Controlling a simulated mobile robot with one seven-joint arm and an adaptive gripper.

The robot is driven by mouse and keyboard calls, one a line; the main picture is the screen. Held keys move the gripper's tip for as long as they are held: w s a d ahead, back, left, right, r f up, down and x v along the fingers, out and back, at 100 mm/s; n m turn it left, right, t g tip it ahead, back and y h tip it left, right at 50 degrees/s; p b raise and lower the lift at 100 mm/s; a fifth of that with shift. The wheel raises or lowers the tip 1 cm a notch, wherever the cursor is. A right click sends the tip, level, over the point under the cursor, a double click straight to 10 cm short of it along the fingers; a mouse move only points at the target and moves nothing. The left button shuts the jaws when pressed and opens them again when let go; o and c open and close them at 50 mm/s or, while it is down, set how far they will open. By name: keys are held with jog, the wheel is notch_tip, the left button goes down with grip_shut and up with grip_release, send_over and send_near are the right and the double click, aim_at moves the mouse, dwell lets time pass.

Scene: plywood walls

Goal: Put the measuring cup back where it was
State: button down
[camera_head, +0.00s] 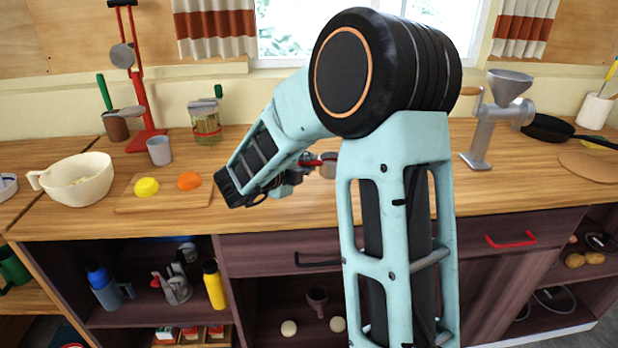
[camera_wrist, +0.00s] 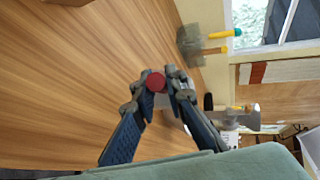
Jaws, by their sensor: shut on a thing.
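My gripper (camera_head: 303,168) is over the counter in the middle of the head view, partly hidden by my arm. It is shut on a small measuring cup (camera_head: 328,169) with a red handle and a grey metallic bowl. In the wrist view the red round end of the cup's handle (camera_wrist: 155,82) shows between the fingertips (camera_wrist: 163,80); the bowl is mostly hidden behind the fingers. I cannot tell whether the cup touches the counter.
Left of my gripper are a cutting board (camera_head: 135,204) with yellow and orange pieces, a cream bowl (camera_head: 78,180), a grey cup (camera_head: 159,150) and a jar (camera_head: 206,122). A metal grinder (camera_head: 484,140) stands right. Bare wooden counter (camera_wrist: 80,70) fills the wrist view's left.

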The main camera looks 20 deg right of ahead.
jog(key=shift+w+d+f, duration=0.4)
jog(key=shift+f, duration=0.3)
jog(key=shift+w+d+f+b, duration=0.15)
jog(key=shift+f+b, duration=0.2)
jog(key=shift+f, duration=1.3)
jog(key=shift+f, duration=0.15)
jog(key=c, duration=2)
grip_release()
jog(key=shift+o, duration=0.2)
